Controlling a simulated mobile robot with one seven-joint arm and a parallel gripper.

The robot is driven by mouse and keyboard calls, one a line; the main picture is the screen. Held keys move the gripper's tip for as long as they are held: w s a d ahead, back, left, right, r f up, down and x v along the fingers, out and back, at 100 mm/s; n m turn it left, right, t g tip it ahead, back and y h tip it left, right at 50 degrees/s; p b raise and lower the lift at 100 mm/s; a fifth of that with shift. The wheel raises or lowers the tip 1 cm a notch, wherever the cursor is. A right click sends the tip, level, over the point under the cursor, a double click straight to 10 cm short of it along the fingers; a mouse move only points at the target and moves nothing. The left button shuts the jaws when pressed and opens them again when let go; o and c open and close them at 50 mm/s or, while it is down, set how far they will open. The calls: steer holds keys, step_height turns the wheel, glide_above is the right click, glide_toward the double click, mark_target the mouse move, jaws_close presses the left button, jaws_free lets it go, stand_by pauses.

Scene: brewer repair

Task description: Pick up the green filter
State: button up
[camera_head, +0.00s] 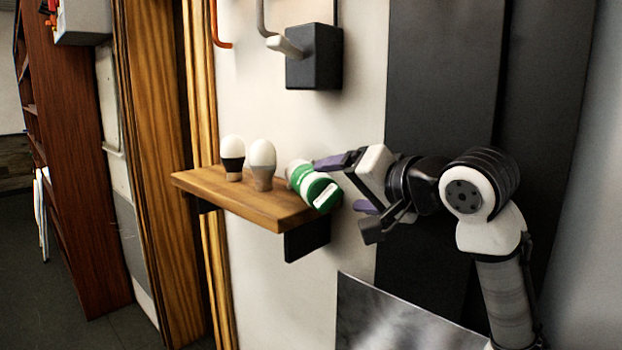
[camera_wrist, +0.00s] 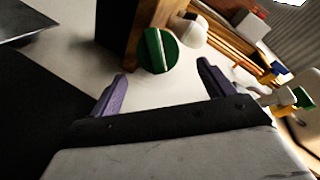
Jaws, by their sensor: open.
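The green filter (camera_head: 317,189) is a green and white cylinder at the right end of a wooden wall shelf (camera_head: 247,203). In the wrist view its round green end (camera_wrist: 158,50) faces me, beyond the fingertips and between their lines. My gripper (camera_head: 340,184) is open, with two purple fingers, to the right of the filter in the head view. In the wrist view my gripper (camera_wrist: 162,78) has nothing between its fingers. The head view does not show clearly whether the upper finger touches the filter.
Two white bulbs stand on the shelf left of the filter: one with a dark base (camera_head: 232,158), one with a grey base (camera_head: 262,165). A black wall box (camera_head: 313,57) with a lever is above. A grey metallic panel (camera_head: 395,310) lies below.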

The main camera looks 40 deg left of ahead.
mark_target(328, 185)
steer(key=shift+w+a+r+p, duration=0.1)
steer(key=shift+w+a+p, duration=0.05)
steer(key=shift+a+p, duration=0.25)
steer(key=p+x, duration=0.1)
steer(key=x, duration=0.3)
steer(key=shift+w+a+p, duration=0.1)
steer(key=shift+a+p, duration=0.05)
steer(key=shift+p, duration=0.25)
steer(key=c, duration=1.1)
steer(key=shift+o, duration=0.2)
